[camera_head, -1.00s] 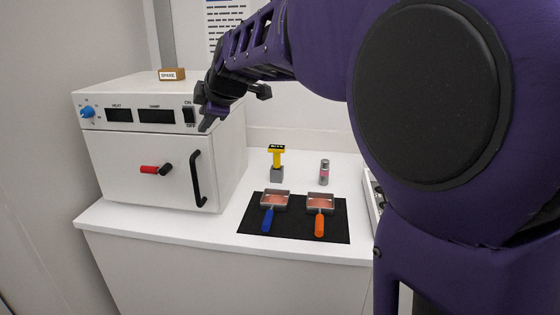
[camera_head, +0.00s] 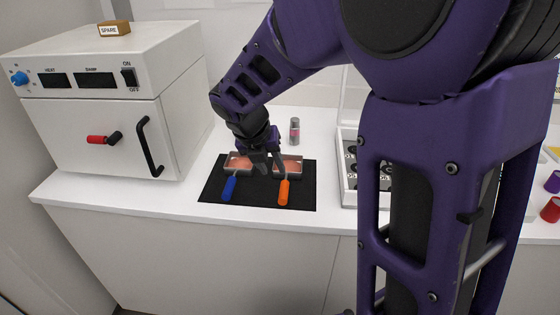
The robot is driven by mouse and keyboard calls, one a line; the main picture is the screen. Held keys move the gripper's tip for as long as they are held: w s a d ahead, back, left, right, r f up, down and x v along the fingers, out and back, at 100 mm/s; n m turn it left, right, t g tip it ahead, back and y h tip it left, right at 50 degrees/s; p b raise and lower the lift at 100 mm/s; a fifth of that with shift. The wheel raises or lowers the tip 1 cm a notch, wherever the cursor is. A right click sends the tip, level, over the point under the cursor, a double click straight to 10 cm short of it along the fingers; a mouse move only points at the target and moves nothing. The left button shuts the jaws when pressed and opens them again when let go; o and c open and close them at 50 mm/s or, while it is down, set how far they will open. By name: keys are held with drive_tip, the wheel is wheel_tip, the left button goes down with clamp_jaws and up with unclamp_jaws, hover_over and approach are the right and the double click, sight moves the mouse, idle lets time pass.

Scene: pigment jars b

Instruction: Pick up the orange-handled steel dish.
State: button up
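The orange-handled steel dish (camera_head: 288,167) sits on the right part of a black mat (camera_head: 255,201), its orange handle (camera_head: 283,193) pointing to the front. It holds a pinkish content. The blue-handled steel dish (camera_head: 238,163) sits to its left on the same mat, its blue handle (camera_head: 229,189) also pointing to the front. My gripper (camera_head: 268,165) hangs pointing down between the two dishes, nearer the orange-handled one, and hides part of each. Its fingers look spread with nothing between them. I cannot tell how high it is above the mat.
A white oven (camera_head: 110,110) with a black door handle stands at the left, a spare block on top. A white-framed tray (camera_head: 349,180) stands to the right. Bare white counter lies in front of the mat.

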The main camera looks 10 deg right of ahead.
sight(283, 188)
drive_tip(key=b+x, duration=0.1)
drive_tip(key=x, duration=0.7)
drive_tip(key=shift+w+d+f, duration=0.15)
drive_tip(key=shift+f, duration=0.15)
drive_tip(key=shift+w+b+x, duration=0.15)
drive_tip(key=shift+b+x, duration=0.25)
drive_tip(key=shift+x, duration=1.1)
drive_tip(key=shift+w+b+x, duration=0.1)
drive_tip(key=shift+b+x, duration=0.25)
drive_tip(key=shift+x, duration=1.2)
drive_tip(key=shift+r, duration=0.15)
clamp_jaws()
